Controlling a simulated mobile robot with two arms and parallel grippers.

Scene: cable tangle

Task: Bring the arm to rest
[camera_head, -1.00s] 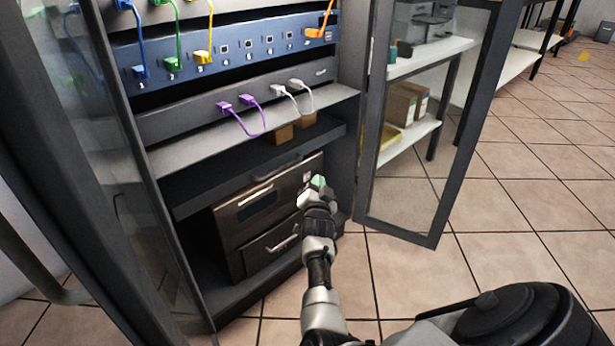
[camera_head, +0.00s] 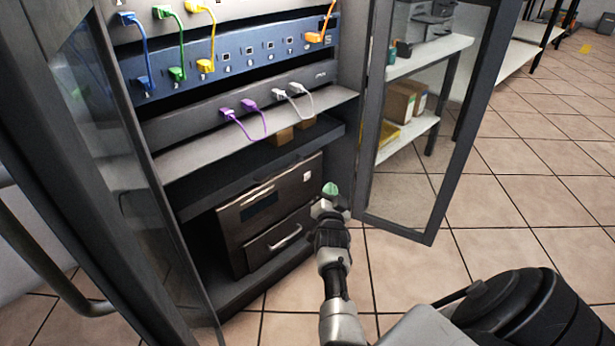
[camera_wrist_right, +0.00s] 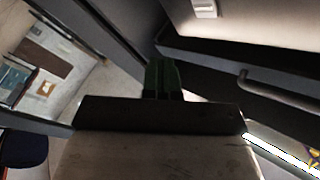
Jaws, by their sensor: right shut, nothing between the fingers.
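My right arm reaches in from the bottom of the head view. Its gripper (camera_head: 330,189) has green fingertips and is shut and empty, in front of the lower right of the open rack cabinet. In the right wrist view the green fingers (camera_wrist_right: 163,78) are together with nothing between them. The gripper is apart from the cables. My left gripper is in neither view.
The cabinet holds a blue patch panel (camera_head: 225,60) with coloured cables, a purple cable (camera_head: 243,128), a white cable (camera_head: 298,102) and a brown drawer unit (camera_head: 270,215). An open glass door (camera_head: 415,150) stands right of my gripper. Tiled floor (camera_head: 500,215) beyond is clear.

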